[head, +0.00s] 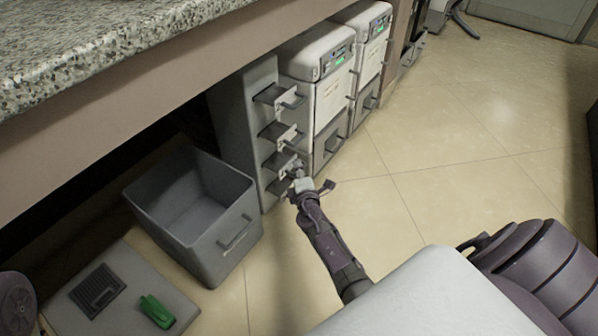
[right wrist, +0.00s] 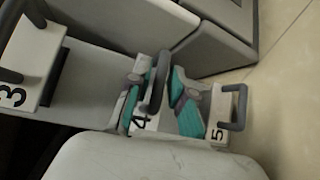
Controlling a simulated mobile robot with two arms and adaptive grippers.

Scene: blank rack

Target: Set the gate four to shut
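Gate four (right wrist: 139,123), a pale plate with a black 4 and a dark loop handle (right wrist: 158,82), is in the middle of the right wrist view. In the head view, gate four (head: 281,160) is low on the grey rack, partly behind my gripper. My right gripper (right wrist: 160,100) has its teal-padded fingers apart, one on each side of the handle; contact is unclear. In the head view my right gripper (head: 299,183) is at the rack's front. How far gate four stands out is hard to tell. My left gripper is out of view.
Gate three (right wrist: 32,60) and gate five (right wrist: 219,115) flank gate four. A grey open bin (head: 185,215) stands left of the rack (head: 238,110). White cabinets (head: 330,95) stand right of it. A granite counter (head: 100,45) overhangs. Tiled floor at right is clear.

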